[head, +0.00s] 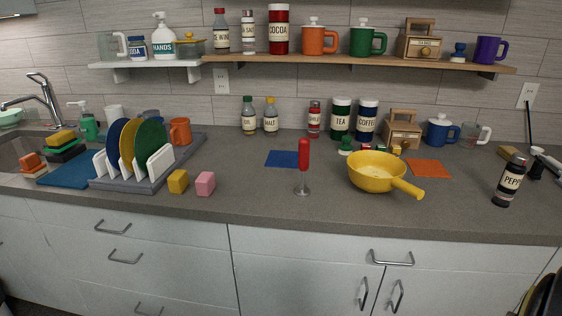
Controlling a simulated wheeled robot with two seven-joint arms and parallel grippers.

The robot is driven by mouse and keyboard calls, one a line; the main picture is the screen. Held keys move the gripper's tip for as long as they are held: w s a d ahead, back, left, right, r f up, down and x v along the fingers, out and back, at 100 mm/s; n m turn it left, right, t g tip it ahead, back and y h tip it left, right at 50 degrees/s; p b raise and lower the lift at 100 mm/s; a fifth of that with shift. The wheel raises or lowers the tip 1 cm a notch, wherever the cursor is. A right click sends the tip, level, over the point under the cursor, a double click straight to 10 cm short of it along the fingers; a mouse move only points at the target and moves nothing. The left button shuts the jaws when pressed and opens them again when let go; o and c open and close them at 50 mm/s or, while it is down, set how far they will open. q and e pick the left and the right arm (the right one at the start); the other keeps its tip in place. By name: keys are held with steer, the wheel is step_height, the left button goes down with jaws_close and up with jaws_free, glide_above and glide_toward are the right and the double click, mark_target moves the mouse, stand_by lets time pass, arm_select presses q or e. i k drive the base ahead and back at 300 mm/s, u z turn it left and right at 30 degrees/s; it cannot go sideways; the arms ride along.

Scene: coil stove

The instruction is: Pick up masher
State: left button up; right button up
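The masher (304,157) stands upright on the grey counter, a little right of the picture's middle. It has a red handle on top and a short metal stem with a flat round metal base. It stands left of a yellow pan and apart from it. Nothing covers it. I see neither my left gripper nor my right gripper clearly in the head view, and nothing is touching the masher.
The yellow pan (375,172) has its handle toward front right. A blue mat (282,159) lies behind the masher. Yellow (178,181) and pink (205,183) blocks sit left. A pepper jar (509,182) stands right. Counter in front of the masher is clear.

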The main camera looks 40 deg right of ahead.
mark_target(303, 160)
steer(key=i, duration=1.1)
steer(key=z, duration=0.35)
